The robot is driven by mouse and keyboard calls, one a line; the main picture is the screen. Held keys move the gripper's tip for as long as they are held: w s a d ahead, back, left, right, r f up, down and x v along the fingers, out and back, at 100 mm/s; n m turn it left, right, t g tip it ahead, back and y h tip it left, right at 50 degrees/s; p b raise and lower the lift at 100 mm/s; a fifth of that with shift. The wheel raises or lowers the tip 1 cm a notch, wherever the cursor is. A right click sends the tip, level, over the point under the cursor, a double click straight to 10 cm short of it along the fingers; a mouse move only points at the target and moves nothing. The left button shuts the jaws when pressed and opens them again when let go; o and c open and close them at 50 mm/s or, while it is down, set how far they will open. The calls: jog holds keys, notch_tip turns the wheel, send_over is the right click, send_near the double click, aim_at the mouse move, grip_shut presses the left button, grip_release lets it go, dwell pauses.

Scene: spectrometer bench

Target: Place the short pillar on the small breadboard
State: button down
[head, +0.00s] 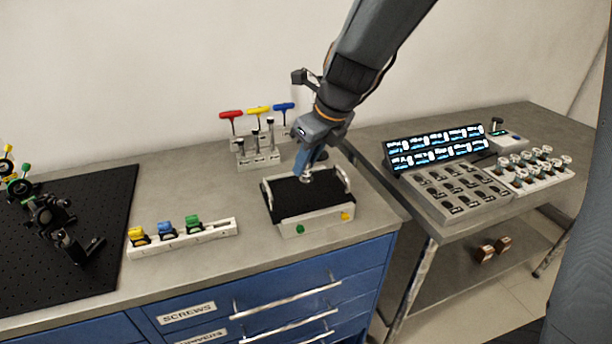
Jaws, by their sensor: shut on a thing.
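The small breadboard (285,191) is a black plate in a pale tray with two raised silver handles and a green and a yellow knob on its front. My gripper (309,167) points down over the board's back right part, beside the right handle. It is shut on a small silver piece, the short pillar (308,177), mostly hidden by the fingers. The pillar's lower end shows just below the fingertips, at or just above the black surface. I cannot tell whether it touches.
A pillar rack (258,160) with silver posts stands behind the board, near red, yellow and blue T-handle drivers (257,110). A strip of coloured clamped optics (182,238) lies left. A large black breadboard (60,255) is far left. A grey socket tray (455,197) stands on the right table.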

aim_at(310, 169)
jog(key=shift+f, duration=1.95)
jog(key=c, duration=1.7)
grip_release()
jog(key=shift+o, duration=0.2)
jog(key=shift+d+r, duration=0.1)
jog(key=v, duration=1.1)
jog(key=s+d+f+n+g+h, duration=0.1)
jog(key=s+d+f+n, duration=0.5)
jog(key=n, duration=0.7)
jog(key=s+d+f+n+g+h, duration=0.1)
jog(key=s+d+f+n, duration=0.4)
jog(key=n, duration=0.9)
notch_tip(310, 169, down, 3)
jog(key=shift+s+d+r+n+h+b, duration=0.1)
jog(key=shift+s+d+n+h+b, duration=0.25)
jog(key=shift+s+h, duration=0.25)
